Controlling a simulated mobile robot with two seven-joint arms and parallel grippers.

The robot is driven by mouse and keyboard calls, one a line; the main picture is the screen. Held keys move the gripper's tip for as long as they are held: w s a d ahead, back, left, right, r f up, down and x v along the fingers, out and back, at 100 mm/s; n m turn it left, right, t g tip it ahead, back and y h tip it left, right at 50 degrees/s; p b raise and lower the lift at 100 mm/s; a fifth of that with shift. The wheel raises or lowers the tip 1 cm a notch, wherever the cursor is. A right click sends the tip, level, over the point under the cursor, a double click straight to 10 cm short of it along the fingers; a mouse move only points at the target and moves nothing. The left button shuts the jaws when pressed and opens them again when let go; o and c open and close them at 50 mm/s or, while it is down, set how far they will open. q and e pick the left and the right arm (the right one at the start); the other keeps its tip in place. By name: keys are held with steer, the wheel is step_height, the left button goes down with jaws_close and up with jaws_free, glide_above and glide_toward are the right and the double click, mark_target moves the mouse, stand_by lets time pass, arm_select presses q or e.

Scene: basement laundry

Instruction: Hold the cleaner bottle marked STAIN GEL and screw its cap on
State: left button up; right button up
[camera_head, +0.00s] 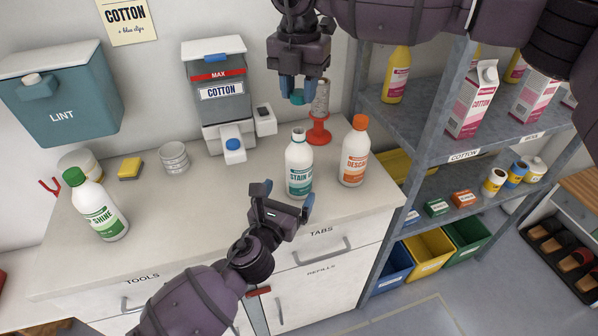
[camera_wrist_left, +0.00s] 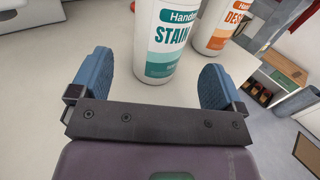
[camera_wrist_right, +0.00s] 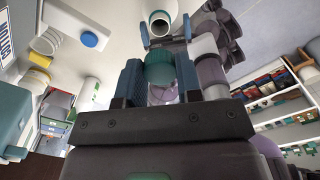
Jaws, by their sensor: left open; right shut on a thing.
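The white STAIN GEL bottle (camera_head: 299,170) with a teal label stands upright on the counter, its neck open and capless. My left gripper (camera_head: 282,207) is open in front of it. In the left wrist view the bottle (camera_wrist_left: 166,42) stands just beyond and between the spread blue fingers. My right gripper (camera_head: 298,92) is above the bottle, shut on the teal cap (camera_wrist_right: 160,68). The cap is apart from the neck. The right wrist view shows the open bottle mouth (camera_wrist_right: 159,20) beyond the cap.
An orange-capped DESCALE-type bottle (camera_head: 354,155) stands close right of the STAIN GEL bottle. A red stand (camera_head: 318,134) is behind. A green-capped SHINE bottle (camera_head: 98,208), yellow sponge (camera_head: 130,168) and COTTON dispenser (camera_head: 221,95) are left. A metal shelf (camera_head: 430,130) stands right.

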mark_target(299, 131)
arm_select(q)
steer(key=x, duration=0.6)
steer(key=shift+w, duration=0.25)
steer(key=shift+c, duration=0.4)
steer(key=c, duration=1.3)
arm_select(e)
steer(key=shift+f, duration=2.45)
steer(key=shift+f, duration=0.1)
steer(key=shift+f, duration=0.8)
steer(key=shift+f, duration=0.6)
